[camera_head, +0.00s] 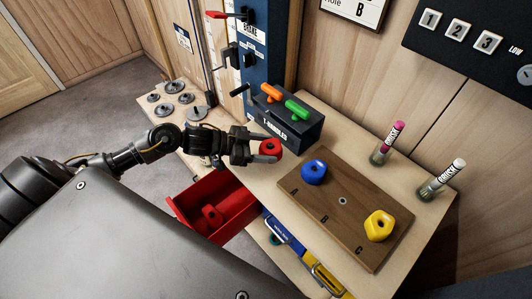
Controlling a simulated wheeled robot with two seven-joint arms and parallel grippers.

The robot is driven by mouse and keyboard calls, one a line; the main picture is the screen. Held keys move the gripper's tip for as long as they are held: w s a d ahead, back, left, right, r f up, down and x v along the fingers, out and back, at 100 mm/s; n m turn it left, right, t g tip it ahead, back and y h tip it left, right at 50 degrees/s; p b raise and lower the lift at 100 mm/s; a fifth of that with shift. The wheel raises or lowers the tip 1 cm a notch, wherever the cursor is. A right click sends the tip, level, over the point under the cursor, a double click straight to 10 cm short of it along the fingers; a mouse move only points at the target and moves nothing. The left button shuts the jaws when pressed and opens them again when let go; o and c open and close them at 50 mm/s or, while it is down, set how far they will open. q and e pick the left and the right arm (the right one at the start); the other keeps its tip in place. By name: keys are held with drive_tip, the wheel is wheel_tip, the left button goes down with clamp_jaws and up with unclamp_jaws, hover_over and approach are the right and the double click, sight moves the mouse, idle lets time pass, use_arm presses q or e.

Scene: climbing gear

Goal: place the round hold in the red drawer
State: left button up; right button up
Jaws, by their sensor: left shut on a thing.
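My left gripper (257,149) is shut on a red, rounded hold (270,147) with a dark hole in its middle. It holds the hold over the wooden bench, left of the brown board and in front of the T-handles box. The red drawer (183,212) is pulled out below, to the lower left of the gripper. Inside the drawer lies a red object (212,215). My right gripper is not in view.
The brown board (340,188) marked A, B, C carries a blue hold (314,172) near A and a yellow hold (379,225) near C; a bare metal fitting (343,201) shows near B. The T-handles box (287,128) and two brushes (387,143) stand behind.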

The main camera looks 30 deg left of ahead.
sight(266, 154)
use_arm(q)
drive_tip(key=shift+w+a+f, duration=0.1)
drive_tip(key=shift+w+f, duration=0.2)
drive_tip(key=shift+f, duration=0.05)
drive_tip(key=f+p, duration=0.1)
drive_tip(key=f, duration=0.2)
drive_tip(key=shift+w, duration=0.2)
drive_tip(key=shift+f, duration=0.25)
drive_tip(key=shift+f, duration=0.15)
drive_tip(key=o, duration=1.1)
